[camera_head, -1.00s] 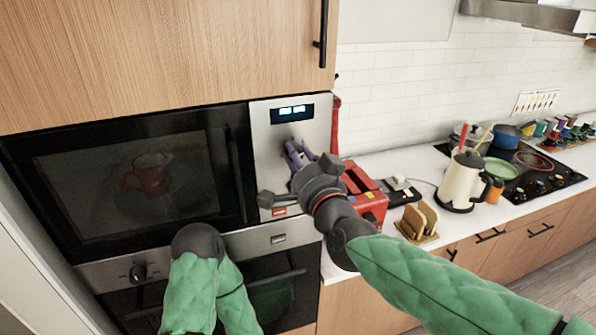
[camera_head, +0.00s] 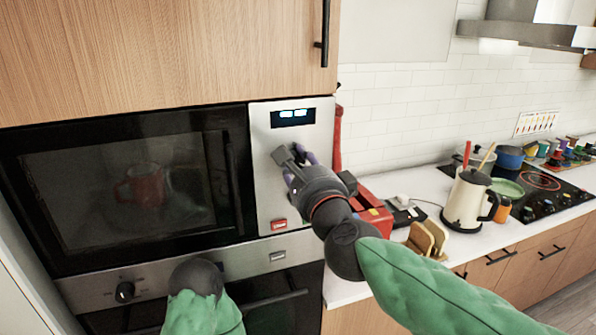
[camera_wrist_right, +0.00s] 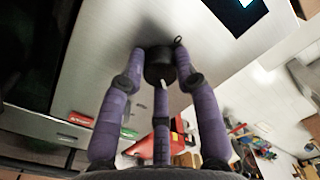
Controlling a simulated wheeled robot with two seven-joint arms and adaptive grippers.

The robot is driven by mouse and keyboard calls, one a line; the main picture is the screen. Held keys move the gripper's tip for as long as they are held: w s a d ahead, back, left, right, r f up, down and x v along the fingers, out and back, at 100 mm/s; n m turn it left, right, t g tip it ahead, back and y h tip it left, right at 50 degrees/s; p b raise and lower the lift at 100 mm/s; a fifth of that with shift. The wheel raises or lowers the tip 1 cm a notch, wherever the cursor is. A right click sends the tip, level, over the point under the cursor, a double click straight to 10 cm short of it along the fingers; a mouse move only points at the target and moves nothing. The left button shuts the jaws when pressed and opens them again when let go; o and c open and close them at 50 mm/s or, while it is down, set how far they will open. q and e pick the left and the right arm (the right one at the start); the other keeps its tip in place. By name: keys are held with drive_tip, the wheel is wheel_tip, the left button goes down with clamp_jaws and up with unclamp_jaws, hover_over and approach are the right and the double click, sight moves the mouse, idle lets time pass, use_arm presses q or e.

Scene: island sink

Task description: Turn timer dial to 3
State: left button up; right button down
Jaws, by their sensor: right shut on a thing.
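The microwave (camera_head: 130,200) is built into the cabinet on the left, with a dark door and a steel control panel (camera_head: 263,150) at its right. The panel carries a lit display (camera_head: 292,115) at the top and a red button (camera_head: 279,225) at the bottom. The black timer dial shows between my fingers in the right wrist view (camera_wrist_right: 159,68), with a pale mark on it. My right gripper (camera_head: 290,160) is at the panel below the display, its purple fingers closed around the dial. In the head view the gripper hides the dial. My left arm shows at the bottom, its gripper out of sight.
An oven with a knob (camera_head: 124,291) is below the microwave. A red toaster (camera_head: 372,207), bread slices (camera_head: 428,238) in a holder and a cream kettle (camera_head: 468,199) stand on the counter to the right. A hob (camera_head: 545,190) is farther right.

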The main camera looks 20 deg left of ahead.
drive_tip(key=m+b, duration=0.1)
drive_tip(key=m, duration=0.3)
drive_tip(key=shift+d+r+m, duration=0.1)
drive_tip(key=shift+d+m, duration=0.05)
drive_tip(key=shift+m, duration=0.15)
drive_tip(key=shift+m+b, duration=0.3)
drive_tip(key=shift+m, duration=0.1)
drive_tip(key=shift+f, duration=0.2)
drive_tip(key=c, duration=1)
unclamp_jaws()
drive_tip(key=shift+w, duration=0.1)
drive_tip(key=shift+c, duration=0.2)
drive_tip(key=shift+o, duration=0.7)
drive_tip(key=v, duration=1.2)
